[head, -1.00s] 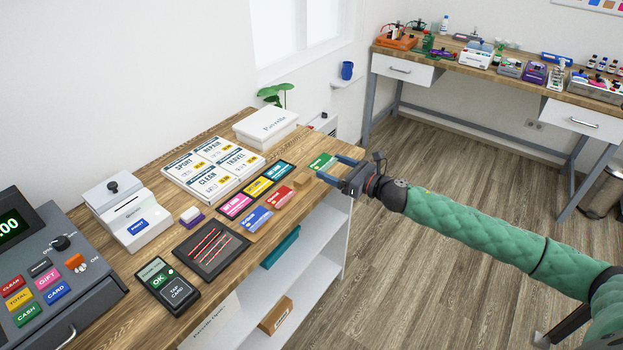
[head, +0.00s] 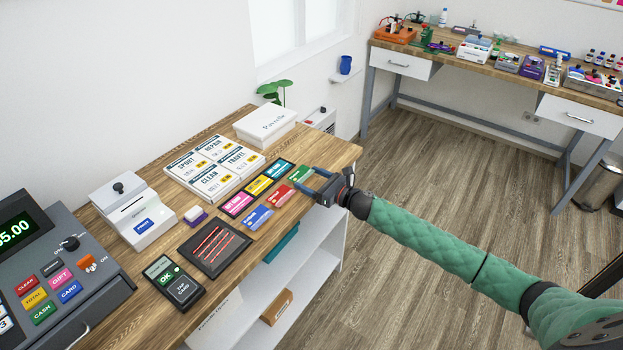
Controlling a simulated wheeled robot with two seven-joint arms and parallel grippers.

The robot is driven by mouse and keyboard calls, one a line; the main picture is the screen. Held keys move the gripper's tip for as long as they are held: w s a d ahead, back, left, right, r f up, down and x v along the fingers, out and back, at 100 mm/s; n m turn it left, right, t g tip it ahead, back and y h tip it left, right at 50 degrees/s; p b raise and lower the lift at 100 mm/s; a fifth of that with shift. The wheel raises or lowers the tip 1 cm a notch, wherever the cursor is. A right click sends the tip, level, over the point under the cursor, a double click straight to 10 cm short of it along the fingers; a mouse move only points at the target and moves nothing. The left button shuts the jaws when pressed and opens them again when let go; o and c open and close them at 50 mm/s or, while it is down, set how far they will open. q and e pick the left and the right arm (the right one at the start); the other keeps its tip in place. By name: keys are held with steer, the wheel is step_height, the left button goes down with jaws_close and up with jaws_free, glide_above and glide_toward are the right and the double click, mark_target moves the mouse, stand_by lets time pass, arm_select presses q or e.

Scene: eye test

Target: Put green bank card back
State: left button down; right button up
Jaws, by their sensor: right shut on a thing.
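The green bank card (head: 299,173) is at the far end of the row of cards on the counter, beside the red card (head: 279,196). The blue card (head: 257,217) is nearer along the same row. My right gripper (head: 306,181) is shut on the green card, its blue-grey fingers reaching in from the right. The fingers partly hide the card's lower edge and the wooden holder under it, so I cannot tell whether the card touches the holder. My left gripper is not in view.
A dark tray with red sticks (head: 214,248), a card reader (head: 173,284) and a cash register (head: 62,270) stand nearer. A white box (head: 265,126) is at the back.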

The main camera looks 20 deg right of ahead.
steer(key=shift+f, duration=0.25)
steer(key=shift+f, duration=0.1)
steer(key=o, duration=0.6)
steer(key=shift+o, duration=0.2)
